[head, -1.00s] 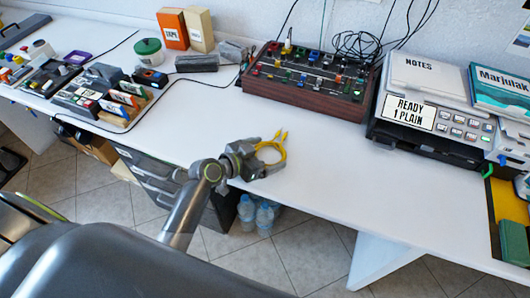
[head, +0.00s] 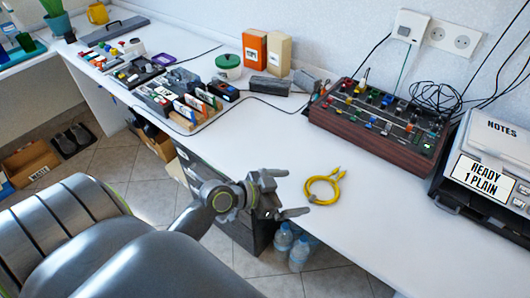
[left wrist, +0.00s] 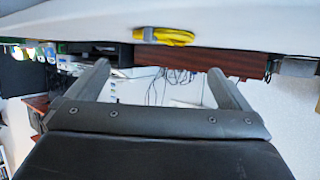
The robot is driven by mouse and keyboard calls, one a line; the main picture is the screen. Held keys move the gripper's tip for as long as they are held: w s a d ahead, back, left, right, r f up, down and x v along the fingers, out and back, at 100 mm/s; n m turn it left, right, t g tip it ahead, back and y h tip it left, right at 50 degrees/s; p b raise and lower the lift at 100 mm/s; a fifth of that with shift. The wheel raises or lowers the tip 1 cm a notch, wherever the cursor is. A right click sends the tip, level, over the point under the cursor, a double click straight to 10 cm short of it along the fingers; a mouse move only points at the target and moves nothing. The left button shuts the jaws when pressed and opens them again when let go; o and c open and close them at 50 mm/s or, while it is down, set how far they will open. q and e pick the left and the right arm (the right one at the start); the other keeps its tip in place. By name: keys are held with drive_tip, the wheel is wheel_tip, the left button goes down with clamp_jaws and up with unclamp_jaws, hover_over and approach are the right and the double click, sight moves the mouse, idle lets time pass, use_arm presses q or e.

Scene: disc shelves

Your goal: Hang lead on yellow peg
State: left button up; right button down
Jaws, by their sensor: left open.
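The lead (head: 334,192) is a yellow coil with its ends sticking up to the right. It lies on the white desk near its front edge. My left gripper (head: 292,192) is open and empty, just left of the lead and apart from it, with its fingers pointing towards it. In the left wrist view, which is upside down, the lead (left wrist: 172,37) shows on the desk beyond the open fingers of my left gripper (left wrist: 158,68). I cannot make out a yellow peg for certain in these views. My right gripper is not in view.
A mixer (head: 366,140) with coloured knobs stands at the back of the desk (head: 400,235). A printer-like device (head: 486,165) is at the right. Boxes (head: 278,52) and racks of small items (head: 180,98) stand at the left. The desk around the lead is clear.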

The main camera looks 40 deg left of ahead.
use_arm(q)
drive_tip(key=v, duration=0.7)
drive_tip(key=shift+s, duration=0.1)
